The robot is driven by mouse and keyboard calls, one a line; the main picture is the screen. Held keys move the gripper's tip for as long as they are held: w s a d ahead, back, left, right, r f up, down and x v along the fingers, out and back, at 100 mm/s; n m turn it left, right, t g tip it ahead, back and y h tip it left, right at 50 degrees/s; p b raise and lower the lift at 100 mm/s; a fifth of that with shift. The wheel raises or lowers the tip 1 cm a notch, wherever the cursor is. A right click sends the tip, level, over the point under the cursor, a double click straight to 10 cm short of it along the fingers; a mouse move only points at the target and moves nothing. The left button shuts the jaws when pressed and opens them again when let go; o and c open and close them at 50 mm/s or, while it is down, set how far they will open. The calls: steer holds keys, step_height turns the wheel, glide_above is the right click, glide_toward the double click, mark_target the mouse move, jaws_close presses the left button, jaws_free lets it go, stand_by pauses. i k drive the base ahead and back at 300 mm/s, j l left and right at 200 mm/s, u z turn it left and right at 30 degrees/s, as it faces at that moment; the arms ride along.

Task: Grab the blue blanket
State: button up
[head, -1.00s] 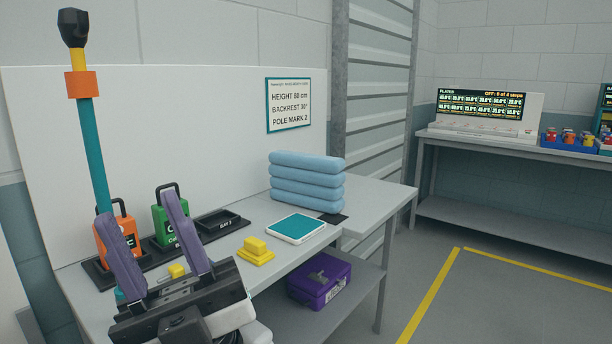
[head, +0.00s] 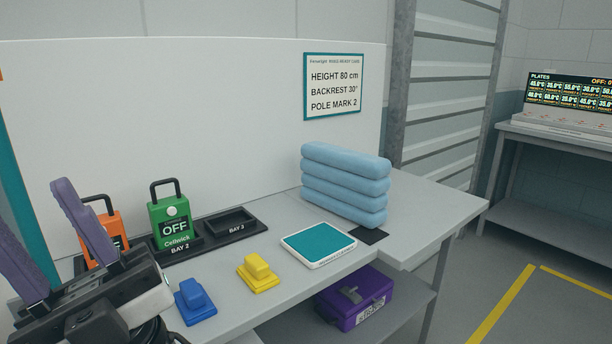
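The blue blanket (head: 345,185) is a light blue stack of several thick folds. It sits upright on the grey bench (head: 440,212) near its right end, partly over a dark square patch (head: 371,236). My gripper (head: 48,222) is at the lower left of the head view, well left of the blanket and apart from it. Its two purple fingers are spread wide with nothing between them.
A teal-topped white pad (head: 318,244) lies in front of the blanket. Yellow (head: 258,273) and blue (head: 195,302) blocks, a green box (head: 170,215) and an orange box (head: 102,235) stand to the left. A purple case (head: 354,297) is on the lower shelf.

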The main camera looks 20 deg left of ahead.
mark_target(354, 186)
steer(key=i+l+u, duration=0.4)
steer(key=l+u, duration=0.2)
steer(key=i+l+u, duration=0.1)
steer(key=l+u, duration=0.2)
steer(key=i+l+u, duration=0.1)
steer(key=l+u, duration=0.55)
steer(key=i+l, duration=0.05)
steer(key=l, duration=0.05)
